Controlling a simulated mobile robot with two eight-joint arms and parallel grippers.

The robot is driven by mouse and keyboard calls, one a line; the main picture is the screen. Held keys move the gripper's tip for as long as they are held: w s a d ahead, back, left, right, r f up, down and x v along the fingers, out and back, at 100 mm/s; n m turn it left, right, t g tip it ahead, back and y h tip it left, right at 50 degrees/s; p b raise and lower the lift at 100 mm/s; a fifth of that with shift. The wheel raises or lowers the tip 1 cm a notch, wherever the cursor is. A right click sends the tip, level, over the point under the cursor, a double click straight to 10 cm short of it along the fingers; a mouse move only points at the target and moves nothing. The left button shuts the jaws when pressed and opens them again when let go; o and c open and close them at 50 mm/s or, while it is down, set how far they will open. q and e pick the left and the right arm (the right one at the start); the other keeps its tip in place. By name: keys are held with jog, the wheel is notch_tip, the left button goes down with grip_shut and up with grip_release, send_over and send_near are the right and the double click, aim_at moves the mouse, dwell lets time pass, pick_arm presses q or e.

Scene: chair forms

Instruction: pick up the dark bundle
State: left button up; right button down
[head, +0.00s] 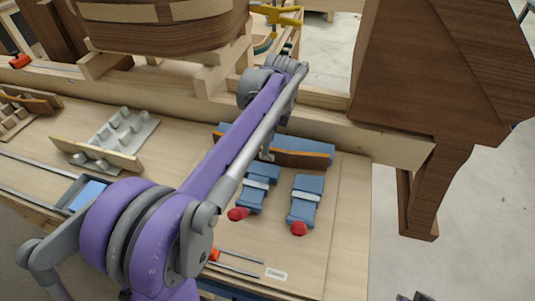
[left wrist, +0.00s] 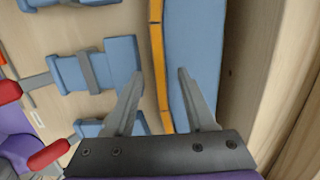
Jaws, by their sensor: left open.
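No single bundle stands out as the dark one. My right gripper is not identifiable.
Red rounded parts show at the near ends of the bundles (head: 299,229); I cannot tell what they belong to. A grey rack (head: 118,130) stands left. A large brown wooden form (head: 440,75) stands right. The bench front right is mostly clear.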

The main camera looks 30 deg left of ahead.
pick_arm(q)
jog(key=shift+a+f, duration=0.1)
jog(key=shift+f, duration=0.75)
grip_shut()
dwell(0.8)
